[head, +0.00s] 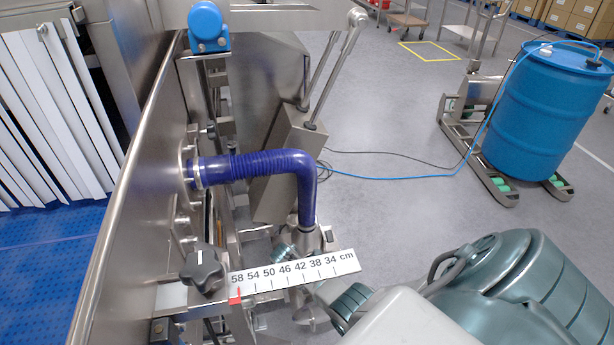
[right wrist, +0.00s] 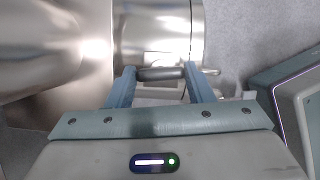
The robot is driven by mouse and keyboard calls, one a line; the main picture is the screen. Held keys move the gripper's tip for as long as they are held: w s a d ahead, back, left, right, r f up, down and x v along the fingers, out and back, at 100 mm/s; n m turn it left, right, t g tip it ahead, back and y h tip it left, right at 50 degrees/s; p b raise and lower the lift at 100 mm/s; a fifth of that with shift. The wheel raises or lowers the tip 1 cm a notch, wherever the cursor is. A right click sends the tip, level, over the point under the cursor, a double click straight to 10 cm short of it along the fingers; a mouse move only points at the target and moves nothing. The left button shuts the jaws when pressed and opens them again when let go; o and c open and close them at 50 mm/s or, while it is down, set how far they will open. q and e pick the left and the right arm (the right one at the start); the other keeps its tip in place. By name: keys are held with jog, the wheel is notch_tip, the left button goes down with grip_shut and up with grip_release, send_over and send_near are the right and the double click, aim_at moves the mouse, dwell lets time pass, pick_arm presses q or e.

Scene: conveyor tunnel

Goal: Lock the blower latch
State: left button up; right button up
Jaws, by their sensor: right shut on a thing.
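In the right wrist view, a short dark grey latch handle (right wrist: 160,74) runs crosswise in front of a shiny steel cylindrical housing (right wrist: 155,30). My right gripper (right wrist: 161,82) has its two blue-grey fingers at the two ends of this handle and is shut on it. A thin metal end sticks out to the right of the right finger. In the head view, my right arm comes in from the lower right and its front end lies low, behind the scale plate (head: 344,262). The latch and fingertips cannot be made out there. My left gripper is not in view.
A purple hose (head: 250,166) bends down into a steel fitting (head: 308,240) beside my right arm. A black knob (head: 203,272) sits left of the scale plate. A blue drum (head: 543,115) stands on a steel trolley at the right. The floor between is open, crossed by cables.

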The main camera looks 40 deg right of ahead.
jog(key=shift+m, duration=0.6)
jog(key=o, duration=1)
